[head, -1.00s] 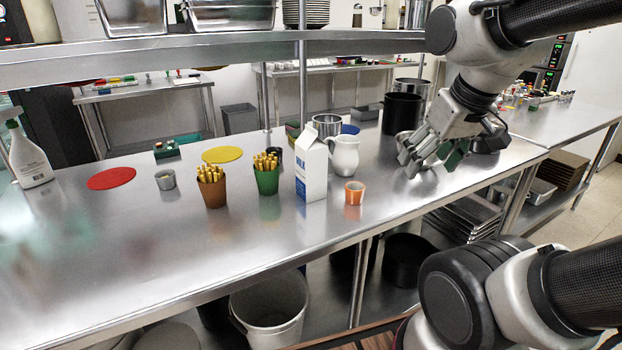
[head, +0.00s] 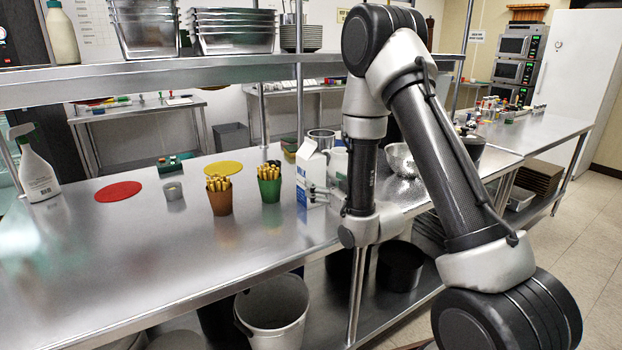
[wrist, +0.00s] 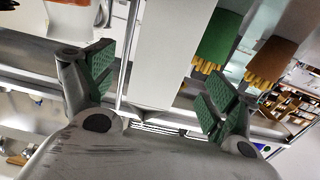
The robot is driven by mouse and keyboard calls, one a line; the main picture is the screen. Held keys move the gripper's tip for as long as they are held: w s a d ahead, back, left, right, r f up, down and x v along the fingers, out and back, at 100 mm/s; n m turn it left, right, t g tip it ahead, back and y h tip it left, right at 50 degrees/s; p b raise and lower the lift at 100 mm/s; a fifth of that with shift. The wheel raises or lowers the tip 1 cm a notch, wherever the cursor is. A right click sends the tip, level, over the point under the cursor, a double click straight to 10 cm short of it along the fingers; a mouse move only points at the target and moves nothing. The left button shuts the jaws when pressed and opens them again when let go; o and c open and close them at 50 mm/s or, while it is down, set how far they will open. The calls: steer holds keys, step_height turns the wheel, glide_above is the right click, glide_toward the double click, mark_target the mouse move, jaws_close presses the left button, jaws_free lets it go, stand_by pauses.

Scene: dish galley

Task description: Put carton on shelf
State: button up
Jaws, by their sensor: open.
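In the wrist view the carton (wrist: 172,45) shows as a plain white face, upside down. My gripper (head: 317,193) is at the carton's right side in the head view. The wrist view shows my gripper (wrist: 155,78) open, one green-padded finger to each side of the carton, with gaps between. The steel shelf (head: 200,78) runs above the back of the counter.
An orange-brown cup of fries (head: 220,199) and a green cup of fries (head: 269,188) stand left of the carton. Metal pans (head: 235,32), plates (head: 302,37) and a bottle (head: 61,35) stand on the shelf. The counter's front left (head: 130,260) is clear.

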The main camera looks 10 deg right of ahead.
mark_target(311, 174)
steer(key=shift+w+a+f, duration=0.1)
steer(key=shift+w+a, duration=0.05)
steer(key=x, duration=0.7)
steer(key=shift+w, duration=0.25)
steer(key=c, duration=1.9)
jaws_close()
steer(key=shift+r, duration=0.25)
